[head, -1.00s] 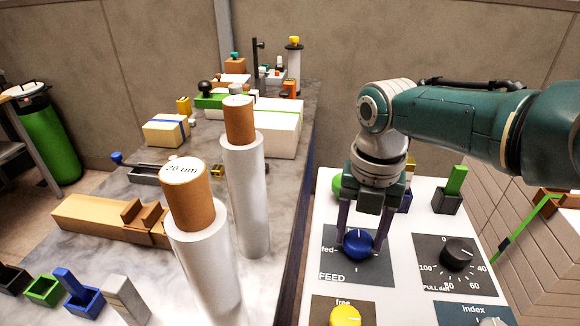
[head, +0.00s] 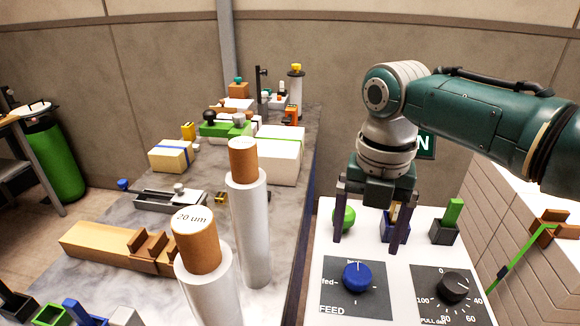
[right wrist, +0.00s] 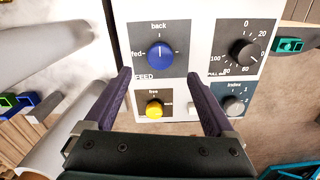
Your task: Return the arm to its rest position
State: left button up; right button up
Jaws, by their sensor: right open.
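My right gripper (head: 370,246) is open and empty, hanging above the white control panel (head: 400,216). Its dark fingers are spread, and in the head view they are above the blue FEED knob (head: 356,277), apart from it. In the right wrist view the blue knob (right wrist: 160,52) lies beyond the fingertips (right wrist: 163,75), its white mark pointing toward "back". My right arm (head: 480,110) comes in from the right. My left gripper is not in view.
A black dial (head: 453,287) is right of the blue knob. A green ball (head: 344,217) and a dark block with a green lever (head: 446,230) stand at the panel's back. White rolls with brown cores (head: 250,220) stand on the marble table left. The wrist view shows a yellow knob (right wrist: 154,108).

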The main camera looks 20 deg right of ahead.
notch_tip(320, 180, up, 2)
jog(key=shift+r, duration=0.1)
dwell(0.4)
